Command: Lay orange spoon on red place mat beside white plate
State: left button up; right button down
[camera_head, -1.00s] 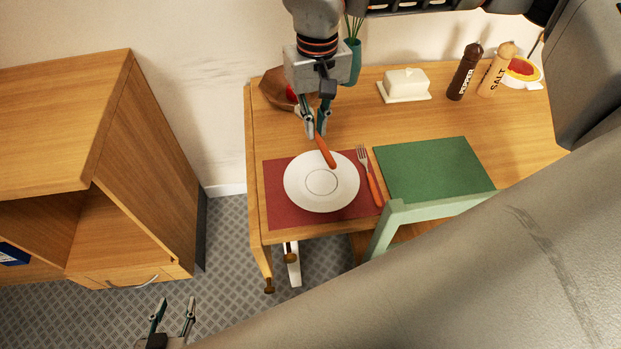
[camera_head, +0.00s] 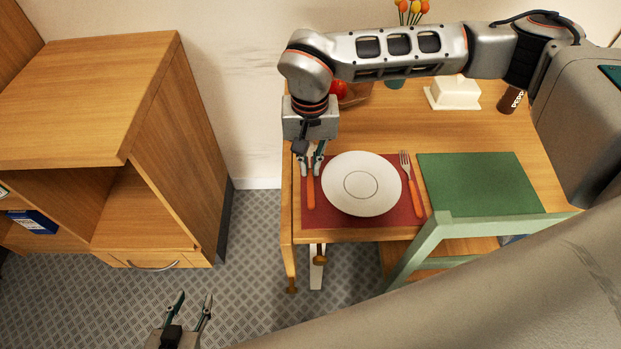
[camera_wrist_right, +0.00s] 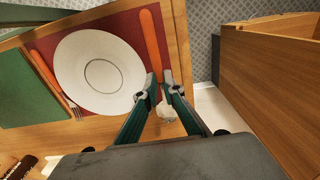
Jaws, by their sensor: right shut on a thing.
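The orange spoon (camera_head: 310,192) is in my right gripper (camera_head: 310,172), its handle pointing toward the near table edge. It lies over the strip of red place mat (camera_head: 336,222) left of the white plate (camera_head: 361,184); I cannot tell whether it touches the mat. In the right wrist view, the fingers of the right gripper (camera_wrist_right: 158,85) close around the spoon's neck, with its pale bowl (camera_wrist_right: 166,112) between them and its orange handle (camera_wrist_right: 152,45) beside the plate (camera_wrist_right: 100,72). My left gripper (camera_head: 194,298) is open and empty over the floor.
An orange-handled fork (camera_head: 413,185) lies right of the plate. A green place mat (camera_head: 478,183), a green chair (camera_head: 430,236) and a butter dish (camera_head: 453,93) are further right. A bowl with red fruit (camera_head: 355,94) stands behind my right arm. A wooden cabinet (camera_head: 172,140) stands left.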

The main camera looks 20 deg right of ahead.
aim_at(310, 174)
jog(key=shift+f, duration=2.85)
jog(key=shift+f, duration=0.15)
jog(key=c, duration=2.4)
grip_release()
jog(key=shift+c, duration=0.2)
notch_tip(310, 174, up, 12)
jog(key=shift+r, duration=0.15)
